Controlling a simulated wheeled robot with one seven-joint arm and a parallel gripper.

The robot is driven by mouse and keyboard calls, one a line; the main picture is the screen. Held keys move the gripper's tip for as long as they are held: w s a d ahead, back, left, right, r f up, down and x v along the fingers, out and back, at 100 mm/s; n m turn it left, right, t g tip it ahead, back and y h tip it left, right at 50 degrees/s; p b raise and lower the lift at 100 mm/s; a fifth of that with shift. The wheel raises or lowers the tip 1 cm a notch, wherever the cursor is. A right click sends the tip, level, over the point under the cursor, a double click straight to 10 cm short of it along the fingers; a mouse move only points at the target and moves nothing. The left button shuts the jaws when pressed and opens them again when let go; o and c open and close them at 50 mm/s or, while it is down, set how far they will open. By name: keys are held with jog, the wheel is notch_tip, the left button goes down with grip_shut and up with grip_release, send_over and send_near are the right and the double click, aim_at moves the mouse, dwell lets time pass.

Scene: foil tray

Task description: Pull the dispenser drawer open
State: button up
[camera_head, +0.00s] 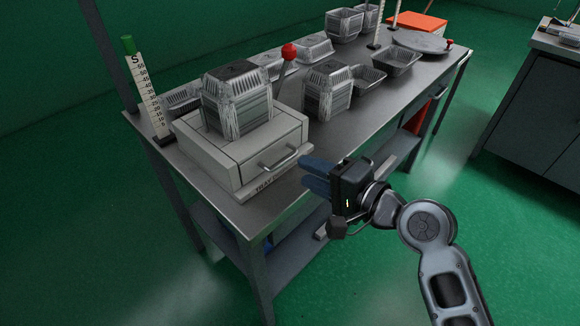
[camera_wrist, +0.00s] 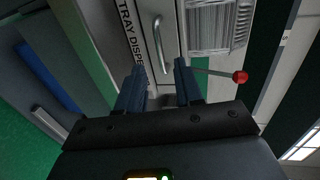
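The tray dispenser (camera_head: 190,140) is a pale grey box on the metal table, with a stack of foil trays (camera_head: 238,100) on top. Its drawer front (camera_head: 262,155) looks shut and carries a metal bar handle (camera_head: 280,160). In the wrist view the handle (camera_wrist: 161,45) lies ahead of the fingers, beside the "TRAY DISPE..." lettering. My gripper (camera_head: 304,172) is in front of the drawer, a little right of the handle. In the wrist view my gripper (camera_wrist: 160,72) has its two blue fingers apart with nothing between them. The fingertips look short of the handle.
A lever with a red knob (camera_head: 289,51) rises behind the dispenser; the knob also shows in the wrist view (camera_wrist: 240,77). More foil trays (camera_head: 328,90) stand to the right. A ruler post (camera_head: 148,95) stands at the left. The floor (camera_head: 340,275) before the table is clear.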

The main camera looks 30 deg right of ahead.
aim_at(286, 162)
jog(key=x, duration=0.6)
grip_shut()
dwell(1.4)
